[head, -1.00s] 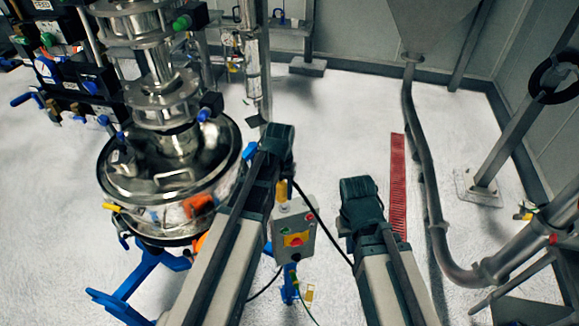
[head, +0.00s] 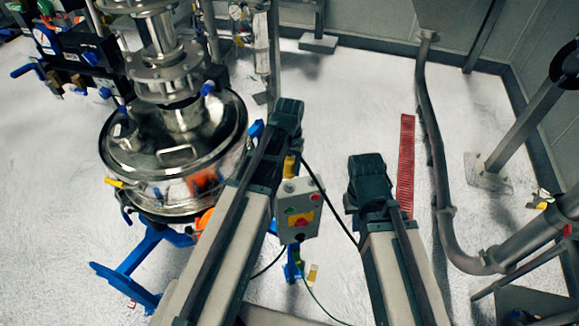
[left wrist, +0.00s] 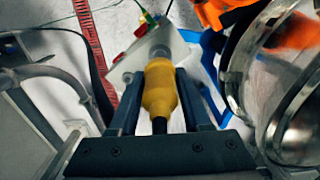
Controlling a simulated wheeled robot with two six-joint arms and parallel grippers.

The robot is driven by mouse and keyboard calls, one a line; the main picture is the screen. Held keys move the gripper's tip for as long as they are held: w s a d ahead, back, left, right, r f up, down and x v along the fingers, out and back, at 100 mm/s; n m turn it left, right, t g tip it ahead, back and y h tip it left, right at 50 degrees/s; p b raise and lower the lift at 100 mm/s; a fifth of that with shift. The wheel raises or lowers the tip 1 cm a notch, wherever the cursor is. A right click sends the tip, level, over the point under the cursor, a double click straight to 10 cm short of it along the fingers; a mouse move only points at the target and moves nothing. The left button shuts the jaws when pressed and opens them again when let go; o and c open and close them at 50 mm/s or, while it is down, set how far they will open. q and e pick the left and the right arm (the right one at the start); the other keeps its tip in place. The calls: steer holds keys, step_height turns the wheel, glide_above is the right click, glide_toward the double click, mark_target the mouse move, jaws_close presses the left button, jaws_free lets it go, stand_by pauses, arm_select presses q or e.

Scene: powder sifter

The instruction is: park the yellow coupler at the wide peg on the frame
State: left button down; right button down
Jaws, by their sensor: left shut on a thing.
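The yellow coupler (left wrist: 160,88) is held between the two dark fingers of my left gripper (left wrist: 160,105) in the left wrist view. Its far end is by a round grey part (left wrist: 160,52) in front of the grey control box; I cannot tell whether they touch. In the head view a bit of the coupler (head: 290,165) shows beside my left arm, above the control box (head: 299,210). My left gripper's fingers are hidden there by the arm. My right arm points forward to the right of the box, and its gripper cannot be seen. I cannot make out the wide peg.
A round steel vessel (head: 135,160) with a blue-legged stand (head: 135,268) is left of my left arm. A red floor strip (head: 406,165) and a grey pipe (head: 437,150) are on the right. Cables hang from the control box. White floor is open beyond the arms.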

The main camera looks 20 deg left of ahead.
mark_target(289, 184)
arm_select(q)
steer(key=shift+f+b, duration=2.25)
steer(key=shift+f, duration=0.25)
steer(key=shift+f+b, duration=0.8)
steer(key=shift+c, duration=1.4)
jaws_free()
steer(key=shift+r, duration=0.15)
step_height(289, 184, up, 14)
steer(key=p, duration=1.4)
steer(key=s+d+f+m+b, duration=0.1)
steer(key=s+d+f+b, duration=0.2)
steer(key=f+b, duration=0.3)
steer(key=s+d+f+m+b, duration=0.1)
steer(key=s+d+f+b, duration=0.3)
steer(key=s+f+b, duration=0.2)
steer(key=s+d+f+m+y+b, duration=0.1)
steer(key=s+d+f+b, duration=0.2)
steer(key=s+f+b, duration=0.2)
step_height(289, 184, down, 3)
steer(key=b, duration=0.2)
steer(key=shift+s+d+b, duration=0.15)
steer(key=shift+d+b, duration=0.1)
steer(key=shift+b, duration=0.1)
